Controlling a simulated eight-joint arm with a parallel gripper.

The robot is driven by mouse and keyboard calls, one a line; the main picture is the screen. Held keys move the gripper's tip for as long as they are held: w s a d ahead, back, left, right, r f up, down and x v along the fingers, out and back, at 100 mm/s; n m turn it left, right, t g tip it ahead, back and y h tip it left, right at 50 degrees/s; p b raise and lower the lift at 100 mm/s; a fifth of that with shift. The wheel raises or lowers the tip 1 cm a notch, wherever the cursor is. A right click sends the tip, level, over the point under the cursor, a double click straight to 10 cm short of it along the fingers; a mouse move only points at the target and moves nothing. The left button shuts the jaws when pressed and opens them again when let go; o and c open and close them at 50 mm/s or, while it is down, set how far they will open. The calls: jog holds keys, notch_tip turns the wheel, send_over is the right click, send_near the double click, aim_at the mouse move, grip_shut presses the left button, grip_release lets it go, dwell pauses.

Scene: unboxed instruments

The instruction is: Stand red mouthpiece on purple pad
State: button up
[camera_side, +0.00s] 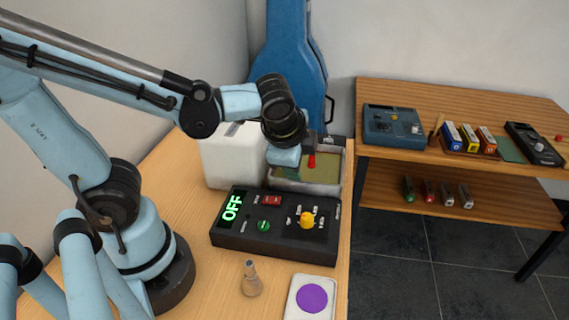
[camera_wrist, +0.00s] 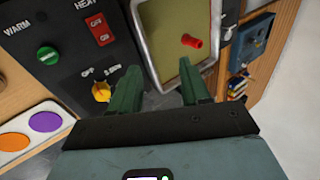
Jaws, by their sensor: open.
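The red mouthpiece (camera_side: 311,161) is at the shallow grey tray with an olive floor (camera_side: 335,178). In the wrist view the mouthpiece (camera_wrist: 191,41) appears to lie on its side on the tray floor, beyond the fingertips and toward the right. My gripper (camera_wrist: 160,70) is open with nothing between its green fingers, near the tray's edge. In the side view the fingers are small and partly hidden by the wrist. The purple pad (camera_side: 311,298) is a round spot on a white plate at the table's front; it shows at left in the wrist view (camera_wrist: 45,121).
A black control box (camera_side: 275,246) showing OFF, with a yellow knob (camera_side: 307,220), stands between tray and pad. A white block (camera_side: 228,165) is left of the tray. A small beige bottle (camera_side: 251,280) stands left of the pad. A shelf with instruments (camera_side: 440,172) is at right.

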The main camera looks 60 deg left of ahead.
jog(key=m, duration=0.1)
jog(key=w+m+y, duration=0.1)
jog(key=m, duration=0.1)
jog(key=d+m+y, duration=0.1)
jog(key=shift+w+f+m, duration=0.3)
jog(key=d+m+y, duration=0.1)
jog(key=m, duration=0.1)
jog(key=w+d+m+y, duration=0.1)
jog(key=m+y, duration=0.1)
jog(key=d+m+y, duration=0.1)
jog(key=m, duration=0.2)
jog(key=shift+w+d+f+t+y, duration=0.1)
jog(key=shift+w+d+t+y, duration=0.1)
jog(key=shift+d+t+y, duration=0.15)
jog(key=shift+s+d+m+t+y, duration=0.1)
jog(key=shift+d+m+t+y, duration=0.1)
jog(key=shift+d+m+y, duration=0.3)
jog(key=shift+s+d+m+t+y, duration=0.1)
jog(key=shift+d+m+t+y, duration=0.2)
jog(key=shift+m, duration=0.4)
send_near(311, 166)
jog(key=shift+w+a+r, duration=0.35)
jog(key=shift+w+a, duration=0.15)
jog(key=shift+a, duration=0.05)
jog(key=shift+w+a+r, duration=0.35)
jog(key=shift+w+a, duration=0.15)
jog(key=shift+a, duration=0.05)
jog(key=shift+x, duration=2.6)
jog(key=shift+s+a+r, duration=0.15)
jog(key=shift+r, duration=0.05)
